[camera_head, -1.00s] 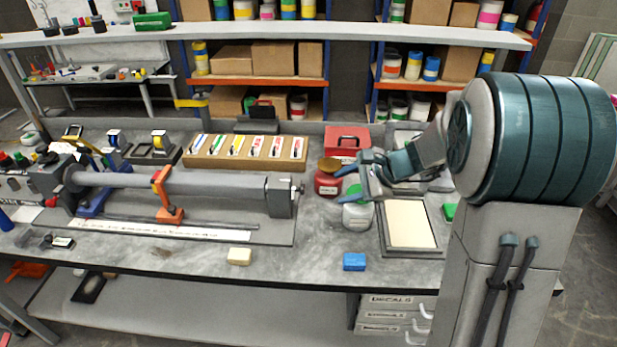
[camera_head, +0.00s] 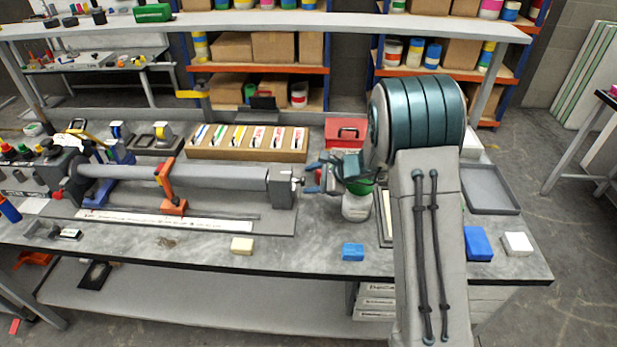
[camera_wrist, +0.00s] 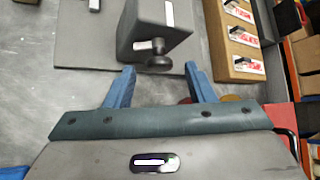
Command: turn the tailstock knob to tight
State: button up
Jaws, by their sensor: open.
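The tailstock (camera_head: 281,190) is a grey block at the right end of the long grey tube on the bench. It also shows in the wrist view (camera_wrist: 172,28). Its knob (camera_wrist: 158,63) is a small dark round piece on a short stem, sticking out of the block's near face in the wrist view. My gripper (camera_head: 311,179) is open just right of the tailstock. In the wrist view its two blue fingers (camera_wrist: 159,72) point at the block, with the knob centred between or just beyond their tips. I cannot tell whether they touch it.
A cardboard rack of labelled packets (camera_head: 245,141) stands behind the tube. A white jar (camera_head: 356,207) stands below my gripper, with a red toolbox (camera_head: 346,131) behind.

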jog(key=shift+x, duration=0.85)
jog(key=c, duration=0.9)
jog(key=shift+c, duration=0.2)
